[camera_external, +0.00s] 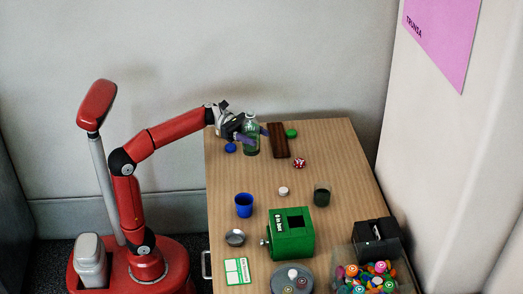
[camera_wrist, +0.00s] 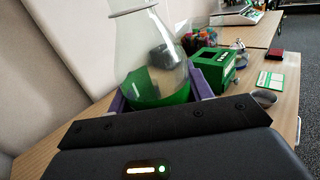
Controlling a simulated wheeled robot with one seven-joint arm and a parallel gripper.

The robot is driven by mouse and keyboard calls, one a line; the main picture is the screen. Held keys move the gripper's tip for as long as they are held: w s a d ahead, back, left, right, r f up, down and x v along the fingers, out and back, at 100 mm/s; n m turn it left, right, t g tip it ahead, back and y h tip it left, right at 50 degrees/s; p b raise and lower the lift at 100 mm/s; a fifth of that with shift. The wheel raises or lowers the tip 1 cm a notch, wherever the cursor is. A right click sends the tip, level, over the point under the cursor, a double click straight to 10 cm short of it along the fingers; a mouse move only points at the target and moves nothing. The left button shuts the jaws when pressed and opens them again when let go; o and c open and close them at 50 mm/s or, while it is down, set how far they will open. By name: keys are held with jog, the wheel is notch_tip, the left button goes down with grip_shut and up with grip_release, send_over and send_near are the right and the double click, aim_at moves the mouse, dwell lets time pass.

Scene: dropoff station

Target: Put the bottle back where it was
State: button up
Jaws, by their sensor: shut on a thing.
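The bottle (camera_external: 251,138) is clear with green in its lower part and stands upright near the far left end of the wooden table (camera_external: 230,185). My gripper (camera_external: 250,133) is shut on the bottle, its purple fingers on either side of it. In the wrist view the bottle (camera_wrist: 150,60) rises between the purple fingers, and its top is cut off by the frame. I cannot tell whether its base touches the table. Nothing in the frames marks where the bottle stood before.
Beside the bottle are a dark brown block (camera_external: 278,141), a blue lid (camera_external: 230,148) and a green item (camera_external: 291,133). A red die (camera_external: 299,162), a blue cup (camera_external: 244,205), a dark cup (camera_external: 321,195) and a green box (camera_external: 291,238) stand nearer. The table's middle left is clear.

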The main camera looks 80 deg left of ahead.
jog(key=s+a+r+p, duration=0.2)
jog(key=a+r+p, duration=0.1)
jog(key=a+r, duration=0.3)
jog(key=shift+y, duration=0.3)
jog(key=f+b, duration=0.1)
jog(key=f, duration=0.5)
jog(key=f+b, duration=0.1)
jog(key=f, duration=0.5)
jog(key=d+f+b, duration=0.1)
jog(key=f, duration=0.6)
jog(key=shift+f+b, duration=0.15)
jog(key=shift+b, duration=0.15)
jog(key=o, duration=1.1)
jog(key=v, duration=1.2)
jog(key=shift+s, duration=0.1)
